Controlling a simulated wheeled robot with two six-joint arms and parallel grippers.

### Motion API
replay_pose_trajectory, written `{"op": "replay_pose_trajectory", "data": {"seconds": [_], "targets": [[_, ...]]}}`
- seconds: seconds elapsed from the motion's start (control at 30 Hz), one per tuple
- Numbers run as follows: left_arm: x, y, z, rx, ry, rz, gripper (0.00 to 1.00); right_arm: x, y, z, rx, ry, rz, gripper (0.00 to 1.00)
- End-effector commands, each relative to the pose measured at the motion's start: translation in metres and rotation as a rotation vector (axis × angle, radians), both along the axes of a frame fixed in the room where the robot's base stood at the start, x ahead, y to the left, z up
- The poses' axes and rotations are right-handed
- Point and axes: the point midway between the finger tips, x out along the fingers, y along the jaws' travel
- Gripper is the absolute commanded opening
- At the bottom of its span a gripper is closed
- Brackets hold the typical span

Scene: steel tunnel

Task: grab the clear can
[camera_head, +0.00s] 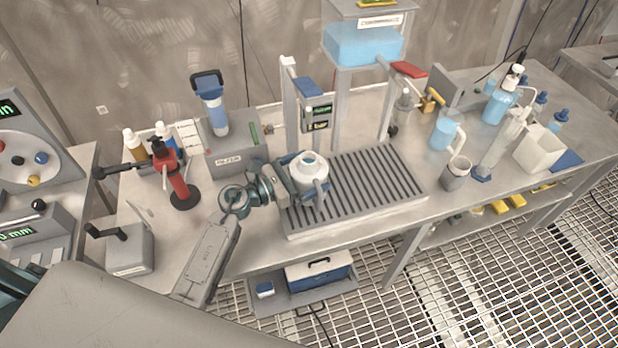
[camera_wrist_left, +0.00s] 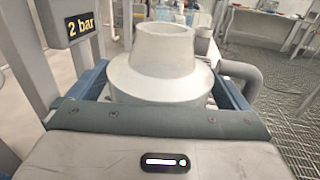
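The clear can (camera_head: 309,168), pale and whitish with a narrow neck and a handle at its right, stands upright at the left part of a slatted steel grate. My left gripper (camera_head: 308,190) is low at the can, with its blue fingers one on each side of it. In the left wrist view the can (camera_wrist_left: 162,70) sits centred between the two fingers (camera_wrist_left: 160,95), its handle curving off to the right. Whether the fingers press on the can is not clear; its lower part is hidden behind my gripper. My right gripper is not in view.
The slatted grate (camera_head: 385,190) is clear right of the can. A press post with a small display (camera_head: 318,115) stands close behind it. A blue tank (camera_head: 362,45) rises behind. A red pump bottle (camera_head: 172,175) stands left; a grey cup (camera_head: 456,174) and blue jug (camera_head: 445,130) stand right.

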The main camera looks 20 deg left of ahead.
Motion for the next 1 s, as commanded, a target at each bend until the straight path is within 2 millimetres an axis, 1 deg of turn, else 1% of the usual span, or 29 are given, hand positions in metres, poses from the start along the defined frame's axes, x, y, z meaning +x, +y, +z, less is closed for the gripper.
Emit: {"op": "replay_pose_trajectory", "data": {"seconds": [0.03,0.07,0.1,0.2,0.23,0.27,0.57,0.73,0.87,0.9,1.0], "targets": [[0.0,0.0,0.0,0.0,0.0,0.0,0.88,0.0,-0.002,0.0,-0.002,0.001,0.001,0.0],[0.0,0.0,0.0,0.0,0.0,0.0,0.82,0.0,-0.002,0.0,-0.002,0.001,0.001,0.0],[0.0,0.0,0.0,0.0,0.0,0.0,0.74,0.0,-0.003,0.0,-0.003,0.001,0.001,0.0],[0.0,0.0,0.0,0.0,0.0,0.0,0.57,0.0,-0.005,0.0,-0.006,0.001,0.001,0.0],[0.0,0.0,0.001,-0.001,-0.001,0.0,0.57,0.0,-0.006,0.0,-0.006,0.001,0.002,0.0],[0.0,0.0,0.001,-0.001,-0.001,0.0,0.52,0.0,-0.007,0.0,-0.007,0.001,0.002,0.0],[0.0,0.0,0.004,0.001,-0.002,0.0,0.52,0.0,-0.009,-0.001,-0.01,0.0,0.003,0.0],[0.0,0.0,0.018,0.001,-0.004,0.0,0.52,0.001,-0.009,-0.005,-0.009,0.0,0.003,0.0],[0.0,0.0,0.036,0.001,-0.006,0.0,0.52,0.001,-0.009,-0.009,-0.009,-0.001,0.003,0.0],[-0.009,0.002,0.033,0.002,-0.001,0.0,0.52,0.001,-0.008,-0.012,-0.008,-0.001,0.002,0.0],[-0.032,0.005,0.034,0.003,-0.001,0.0,0.52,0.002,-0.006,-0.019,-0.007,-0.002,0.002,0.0]]}}
